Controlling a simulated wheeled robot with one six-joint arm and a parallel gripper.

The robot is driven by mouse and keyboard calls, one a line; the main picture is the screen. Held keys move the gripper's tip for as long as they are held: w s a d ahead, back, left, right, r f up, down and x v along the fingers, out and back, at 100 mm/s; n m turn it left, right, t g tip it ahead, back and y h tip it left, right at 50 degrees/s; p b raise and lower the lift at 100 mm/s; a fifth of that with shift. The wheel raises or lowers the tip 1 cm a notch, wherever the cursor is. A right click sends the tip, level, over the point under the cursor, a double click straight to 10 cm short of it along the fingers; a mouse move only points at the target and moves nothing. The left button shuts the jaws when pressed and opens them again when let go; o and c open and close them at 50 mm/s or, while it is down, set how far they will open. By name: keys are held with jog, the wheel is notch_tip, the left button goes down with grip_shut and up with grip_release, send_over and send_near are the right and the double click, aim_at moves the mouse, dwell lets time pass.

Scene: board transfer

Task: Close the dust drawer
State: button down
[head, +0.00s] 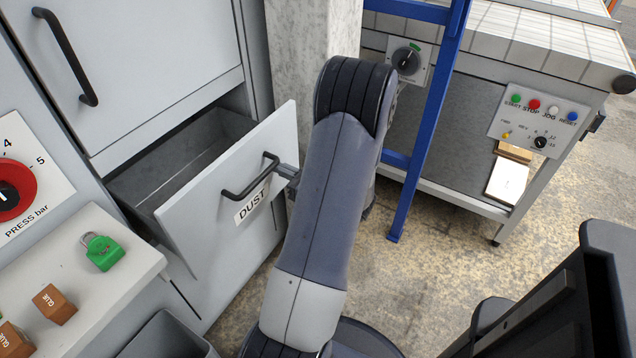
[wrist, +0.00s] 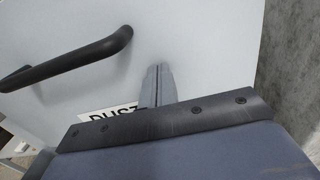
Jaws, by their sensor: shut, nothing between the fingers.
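The dust drawer (head: 200,215) stands pulled out of the grey cabinet, and its empty-looking inside shows behind the front. Its front carries a black bar handle (head: 250,182) and a white label reading DUST (head: 251,204). My gripper (head: 287,172) is at the drawer front, just right of the handle. In the wrist view my gripper (wrist: 158,70) is shut, with its fingers together and pointing at the drawer front (wrist: 200,45). The handle (wrist: 70,65) lies to its left, outside the fingers. I cannot tell whether the fingertips touch the front.
A cabinet door with a black handle (head: 65,57) is above the drawer. A ledge (head: 75,275) at the left holds a green padlock (head: 103,252) and brown glue boxes (head: 54,304). A pale column (head: 305,60), a blue frame (head: 425,120) and a conveyor (head: 530,45) stand behind.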

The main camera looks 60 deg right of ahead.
jog(key=w, duration=0.5)
jog(key=w+d+b, duration=0.1)
jog(key=w, duration=1)
jog(key=shift+d, duration=0.4)
jog(key=shift+w, duration=0.25)
jog(key=shift+w+r, duration=0.1)
jog(key=shift+r, duration=0.1)
